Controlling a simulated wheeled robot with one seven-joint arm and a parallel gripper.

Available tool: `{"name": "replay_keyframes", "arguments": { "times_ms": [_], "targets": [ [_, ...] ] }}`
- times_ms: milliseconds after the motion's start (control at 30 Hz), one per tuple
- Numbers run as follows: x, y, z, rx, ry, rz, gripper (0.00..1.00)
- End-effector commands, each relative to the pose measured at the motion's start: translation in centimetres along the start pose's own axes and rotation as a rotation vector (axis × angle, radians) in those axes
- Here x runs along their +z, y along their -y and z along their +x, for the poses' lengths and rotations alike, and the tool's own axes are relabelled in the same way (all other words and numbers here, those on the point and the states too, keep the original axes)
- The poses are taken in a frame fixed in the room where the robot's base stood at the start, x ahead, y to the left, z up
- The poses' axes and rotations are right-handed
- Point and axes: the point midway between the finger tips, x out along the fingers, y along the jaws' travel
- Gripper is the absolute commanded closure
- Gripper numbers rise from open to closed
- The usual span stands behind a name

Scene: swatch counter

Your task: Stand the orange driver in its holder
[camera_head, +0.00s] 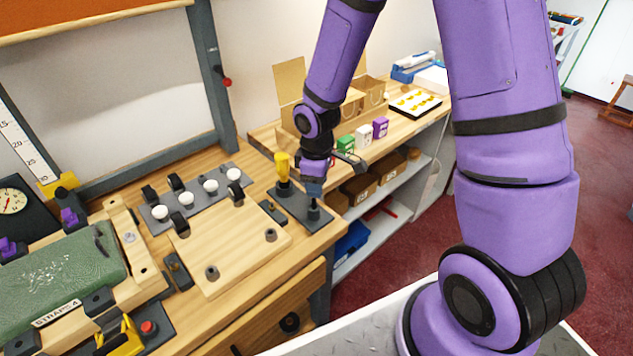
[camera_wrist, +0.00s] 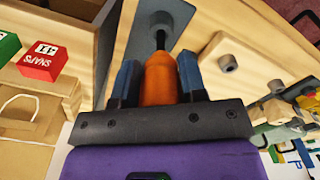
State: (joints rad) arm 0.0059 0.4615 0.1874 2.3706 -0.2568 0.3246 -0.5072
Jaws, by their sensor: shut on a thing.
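My gripper (camera_head: 315,186) is low over the right end of a dark grey holder plate (camera_head: 295,203) on the wooden counter. In the wrist view its two blue fingers (camera_wrist: 158,72) are shut on the orange driver (camera_wrist: 161,84). The driver's black shaft points away from the gripper, toward a grey round socket (camera_wrist: 154,22) on the plate. I cannot tell whether its tip is inside the socket. In the head view the orange handle is hidden by my gripper. A yellow driver (camera_head: 283,168) stands upright in the same holder, just left of my gripper.
Left of the holder are a wooden board (camera_head: 225,250) with dark knobs and a grey strip with white knobs (camera_head: 210,187). Small green (camera_head: 346,145), white and purple (camera_head: 380,127) boxes stand behind my gripper. Shelves (camera_head: 385,195) lie below, right of the counter edge.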

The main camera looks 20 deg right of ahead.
Motion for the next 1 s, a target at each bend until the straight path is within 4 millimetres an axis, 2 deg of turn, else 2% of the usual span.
{"name": "replay_keyframes", "arguments": {
  "times_ms": [1000],
  "targets": [
    [0.0, 0.0, 1.3, 0.0, 0.001, 0.0, 0.89]
  ]
}}
